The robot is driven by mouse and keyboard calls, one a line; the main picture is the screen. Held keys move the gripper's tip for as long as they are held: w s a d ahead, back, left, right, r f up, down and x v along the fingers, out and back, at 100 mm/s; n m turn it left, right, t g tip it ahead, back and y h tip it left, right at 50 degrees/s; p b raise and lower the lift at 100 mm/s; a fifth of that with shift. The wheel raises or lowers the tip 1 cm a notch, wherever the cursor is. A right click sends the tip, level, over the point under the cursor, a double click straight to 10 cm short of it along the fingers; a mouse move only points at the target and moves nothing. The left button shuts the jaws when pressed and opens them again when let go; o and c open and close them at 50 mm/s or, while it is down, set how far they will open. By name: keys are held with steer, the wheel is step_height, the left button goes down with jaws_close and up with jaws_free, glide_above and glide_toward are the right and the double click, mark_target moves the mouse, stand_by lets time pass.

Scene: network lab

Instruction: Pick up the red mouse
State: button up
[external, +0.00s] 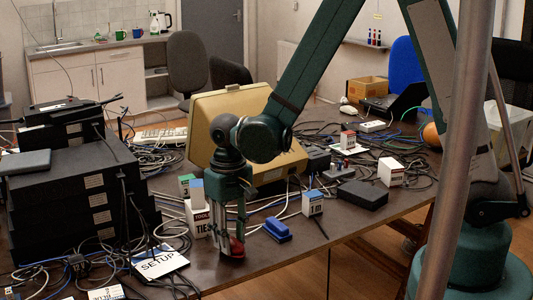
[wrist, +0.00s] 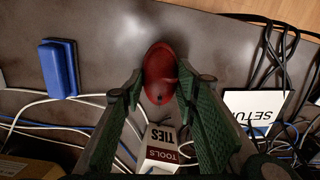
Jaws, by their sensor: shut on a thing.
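The red mouse (wrist: 159,72) lies between the fingertips of my gripper (wrist: 159,90) in the wrist view. In the external view the red mouse (external: 236,247) shows at the lower end of my gripper (external: 232,240), near the table's front edge. My gripper points straight down and is shut on the mouse, with a finger at each side of it. The mouse is at or very close to the tabletop; I cannot tell whether it touches. The fingers hide part of it in the external view.
A blue stapler-like object (external: 277,229) lies right of my gripper. A white box marked TOOLS and TIES (external: 199,219) stands just behind it. A white SETUP booklet (external: 160,262) and black cables lie left. Stacked black devices (external: 75,190) stand at far left.

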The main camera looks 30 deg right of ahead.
step_height(320, 180, up, 17)
steer(key=p, duration=0.3)
steer(key=shift+f, duration=0.15)
